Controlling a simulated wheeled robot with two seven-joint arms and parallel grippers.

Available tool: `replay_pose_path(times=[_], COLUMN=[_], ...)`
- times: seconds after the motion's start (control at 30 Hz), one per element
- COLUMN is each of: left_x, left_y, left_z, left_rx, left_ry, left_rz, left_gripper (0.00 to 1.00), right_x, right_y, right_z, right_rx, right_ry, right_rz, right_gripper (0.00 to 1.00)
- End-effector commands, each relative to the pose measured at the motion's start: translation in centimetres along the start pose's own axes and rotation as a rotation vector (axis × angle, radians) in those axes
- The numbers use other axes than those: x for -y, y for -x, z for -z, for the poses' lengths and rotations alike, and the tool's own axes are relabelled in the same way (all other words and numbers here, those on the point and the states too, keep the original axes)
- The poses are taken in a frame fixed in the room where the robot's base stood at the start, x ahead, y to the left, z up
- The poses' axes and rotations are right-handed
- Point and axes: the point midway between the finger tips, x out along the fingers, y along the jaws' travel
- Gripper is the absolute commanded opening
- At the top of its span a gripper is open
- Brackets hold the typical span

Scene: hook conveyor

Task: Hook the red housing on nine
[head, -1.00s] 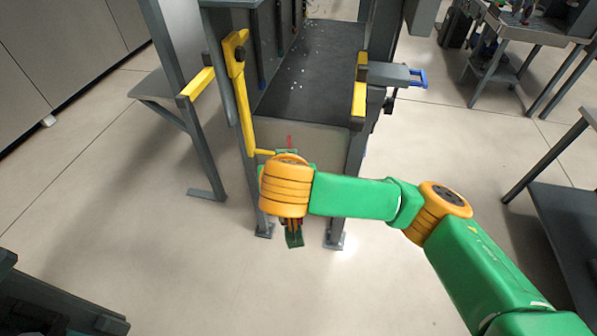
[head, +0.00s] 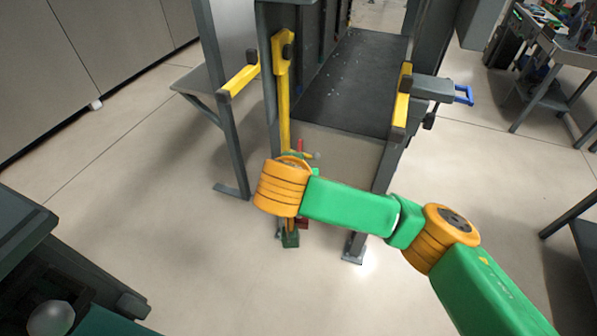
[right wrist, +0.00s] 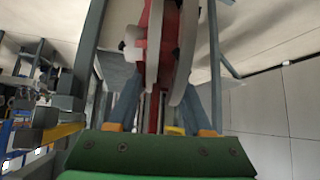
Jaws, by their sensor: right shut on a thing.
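The red housing (right wrist: 155,45) shows in the right wrist view, upright between grey-white plates, above my green palm. My right gripper (right wrist: 160,90) is shut on it, with a blue-grey finger on each side. In the head view, my orange wrist joint hides most of this gripper; only small red parts (head: 299,146) of the load show above and below the joint. The hand is in front of the yellow post at the frame's near left corner. No hook marked nine can be made out. My left gripper is out of view.
A grey frame with a dark, speckled bed (head: 352,85) stands ahead. A yellow post (head: 282,85) is at its left and a yellow bar (head: 401,100) at its right. A blue-handled grey bracket (head: 435,90) juts right. Open floor (head: 220,265) lies in front.

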Motion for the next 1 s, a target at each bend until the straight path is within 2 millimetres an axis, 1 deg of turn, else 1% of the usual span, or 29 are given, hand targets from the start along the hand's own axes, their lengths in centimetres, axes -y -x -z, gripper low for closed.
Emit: replay_pose_path(times=[0.43, 0.47, 0.5, 0.57, 0.6, 0.87, 0.93, 1.0], left_x=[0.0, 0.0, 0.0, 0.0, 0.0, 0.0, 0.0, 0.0], left_y=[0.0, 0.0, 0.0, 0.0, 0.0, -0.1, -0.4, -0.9], left_z=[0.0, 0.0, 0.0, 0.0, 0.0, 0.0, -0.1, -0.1], left_rx=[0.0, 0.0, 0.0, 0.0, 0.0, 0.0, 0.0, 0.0], left_ry=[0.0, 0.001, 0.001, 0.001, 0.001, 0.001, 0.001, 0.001], left_rz=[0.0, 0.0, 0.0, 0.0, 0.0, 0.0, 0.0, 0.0], left_gripper=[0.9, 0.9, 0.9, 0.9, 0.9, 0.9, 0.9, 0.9], right_x=[0.0, 0.0, 0.0, 0.0, 0.0, 0.0, 0.1, 0.1], right_y=[0.1, 0.1, 0.1, 0.1, 0.1, 0.0, 0.7, 2.1], right_z=[0.2, 0.2, 0.1, 0.1, 0.1, -0.1, -0.2, -0.2], right_rx=[-0.004, -0.004, -0.004, -0.003, -0.003, 0.002, 0.001, -0.002], right_ry=[-0.001, -0.001, -0.001, -0.001, -0.001, 0.001, 0.001, 0.001], right_rz=[0.002, 0.002, 0.001, 0.001, 0.001, -0.001, 0.003, 0.005], right_gripper=[0.0, 0.55, 0.66, 0.82, 0.85, 0.85, 0.85, 0.85])
